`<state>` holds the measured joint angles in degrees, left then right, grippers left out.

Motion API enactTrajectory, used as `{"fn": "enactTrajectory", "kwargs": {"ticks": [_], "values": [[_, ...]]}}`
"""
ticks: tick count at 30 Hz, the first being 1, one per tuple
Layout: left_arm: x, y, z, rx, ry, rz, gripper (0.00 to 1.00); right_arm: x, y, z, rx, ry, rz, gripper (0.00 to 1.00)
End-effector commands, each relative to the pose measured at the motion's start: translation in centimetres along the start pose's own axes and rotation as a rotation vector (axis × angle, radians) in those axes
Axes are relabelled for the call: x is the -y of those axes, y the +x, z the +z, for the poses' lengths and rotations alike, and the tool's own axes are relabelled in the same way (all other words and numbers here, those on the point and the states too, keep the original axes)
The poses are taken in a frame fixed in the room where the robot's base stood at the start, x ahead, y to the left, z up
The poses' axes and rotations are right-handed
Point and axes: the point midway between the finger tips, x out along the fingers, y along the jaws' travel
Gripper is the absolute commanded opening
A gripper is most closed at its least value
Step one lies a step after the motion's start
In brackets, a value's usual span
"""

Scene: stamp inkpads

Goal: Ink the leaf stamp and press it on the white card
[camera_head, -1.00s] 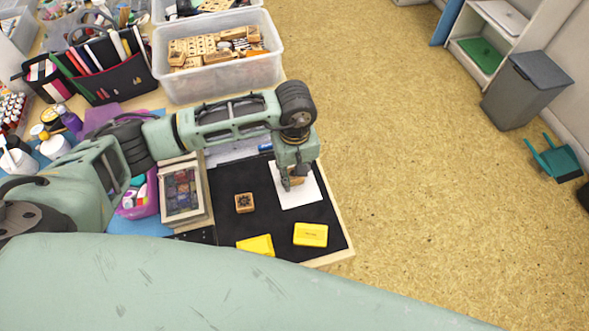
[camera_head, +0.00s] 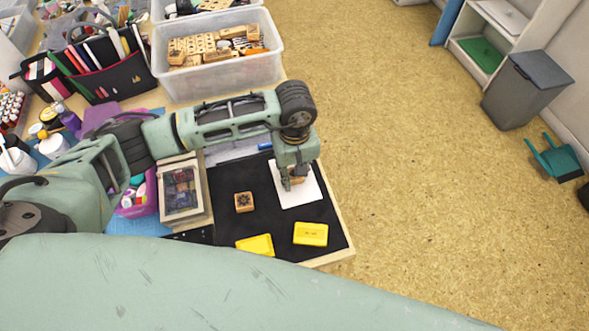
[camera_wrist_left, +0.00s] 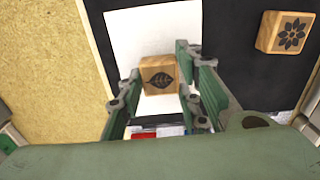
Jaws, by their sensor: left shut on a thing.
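My left gripper (camera_head: 293,184) is shut on the leaf stamp (camera_wrist_left: 158,74), a small wooden block with a dark leaf on its top face. The stamp is at the white card (camera_head: 306,194), between the fingers in the left wrist view; I cannot tell whether it touches the card. The card lies on the black mat (camera_head: 268,215) and the part of it that shows is blank. Two yellow pieces, an inkpad (camera_head: 310,234) and another flat yellow piece (camera_head: 255,245), lie at the mat's front. My right gripper is out of view.
A second wooden stamp with a flower picture (camera_head: 244,202) sits on the mat left of the card. A wooden box of dark coloured squares (camera_head: 181,190) stands left of the mat. A clear bin of wooden stamps (camera_head: 218,70) stands behind. The table edge is close on the right.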

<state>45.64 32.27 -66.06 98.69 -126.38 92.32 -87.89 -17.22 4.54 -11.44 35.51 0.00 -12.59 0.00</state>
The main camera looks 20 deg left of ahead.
Motion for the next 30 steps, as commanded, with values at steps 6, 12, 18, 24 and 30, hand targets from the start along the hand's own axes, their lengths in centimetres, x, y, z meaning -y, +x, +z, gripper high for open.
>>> {"fn": "enactTrajectory", "kwargs": {"ticks": [6,12,18,24,30], "values": [[0.11,0.20,0.06,0.001,0.000,-0.003,0.13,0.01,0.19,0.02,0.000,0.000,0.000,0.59],[0.13,0.25,0.07,0.002,0.000,-0.004,0.13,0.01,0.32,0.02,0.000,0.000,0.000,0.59],[0.15,0.30,0.08,0.002,0.000,-0.005,0.13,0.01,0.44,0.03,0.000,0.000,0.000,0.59],[0.17,0.35,0.09,0.002,0.000,-0.005,0.13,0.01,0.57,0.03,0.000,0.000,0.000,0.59],[0.19,0.39,0.11,0.003,0.000,-0.006,0.13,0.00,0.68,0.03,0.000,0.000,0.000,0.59]]}}
